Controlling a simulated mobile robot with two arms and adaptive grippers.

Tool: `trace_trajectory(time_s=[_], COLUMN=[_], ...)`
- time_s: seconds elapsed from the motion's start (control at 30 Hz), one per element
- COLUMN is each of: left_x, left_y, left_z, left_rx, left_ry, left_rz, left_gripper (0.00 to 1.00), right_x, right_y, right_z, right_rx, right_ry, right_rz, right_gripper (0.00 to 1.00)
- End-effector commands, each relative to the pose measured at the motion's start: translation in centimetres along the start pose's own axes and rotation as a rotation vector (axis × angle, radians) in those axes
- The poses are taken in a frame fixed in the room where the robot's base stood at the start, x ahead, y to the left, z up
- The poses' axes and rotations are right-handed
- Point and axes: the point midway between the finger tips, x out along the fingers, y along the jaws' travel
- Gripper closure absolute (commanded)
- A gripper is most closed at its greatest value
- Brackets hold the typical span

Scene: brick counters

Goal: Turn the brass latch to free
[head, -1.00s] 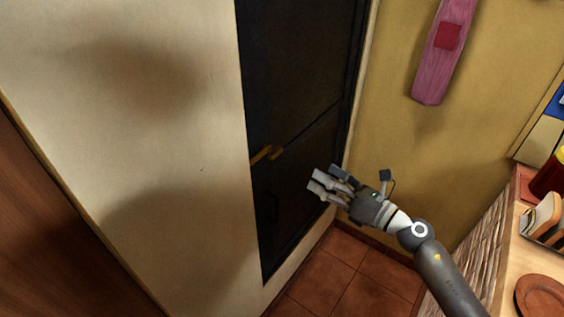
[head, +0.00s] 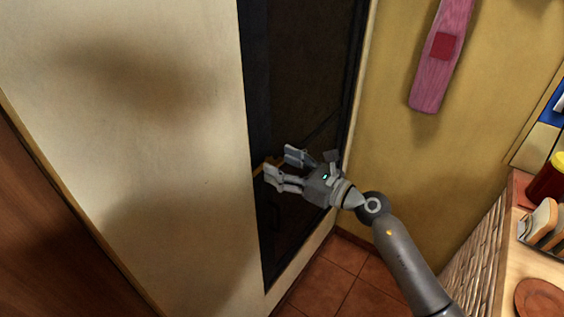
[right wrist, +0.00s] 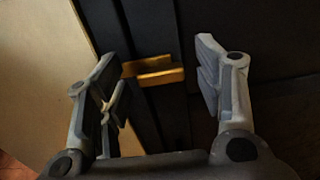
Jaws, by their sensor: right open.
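The brass latch (right wrist: 160,76) is on the dark door (head: 302,75), near its left edge. In the right wrist view it lies roughly level between the two fingers, with its two bars overlapping. In the head view only a small part of the latch (head: 258,167) shows, as my right gripper covers the rest. My right gripper (head: 281,166) is open in front of the latch, with its fingers spread on either side of it in the right wrist view (right wrist: 157,78). I see no contact with the latch. My left gripper is not in view.
A cream wall (head: 130,140) is left of the door. A yellow wall (head: 420,160) with a pink hanging board (head: 440,60) is on the right. A counter with a red jar (head: 548,180), a rack of bread (head: 541,222) and a brown plate (head: 541,298) stands at the lower right.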

Motion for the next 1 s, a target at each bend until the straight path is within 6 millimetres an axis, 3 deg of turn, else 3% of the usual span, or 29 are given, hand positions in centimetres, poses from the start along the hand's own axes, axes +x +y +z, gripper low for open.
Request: trace_trajectory(time_s=[0.33, 0.7, 1.0], left_x=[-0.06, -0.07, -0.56], left_y=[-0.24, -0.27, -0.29], left_z=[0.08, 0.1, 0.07], left_rx=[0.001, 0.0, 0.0], left_ry=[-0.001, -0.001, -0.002], left_rz=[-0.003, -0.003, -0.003], left_gripper=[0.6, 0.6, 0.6], right_x=[0.43, 0.41, 0.4], right_y=[0.01, 0.0, -0.01], right_z=[-0.07, -0.07, 0.05], right_rx=[0.001, 0.001, 0.043], right_ry=[0.001, 0.001, 0.002], right_rz=[0.0, 0.0, 0.0], right_gripper=[0.39, 0.85, 0.85])
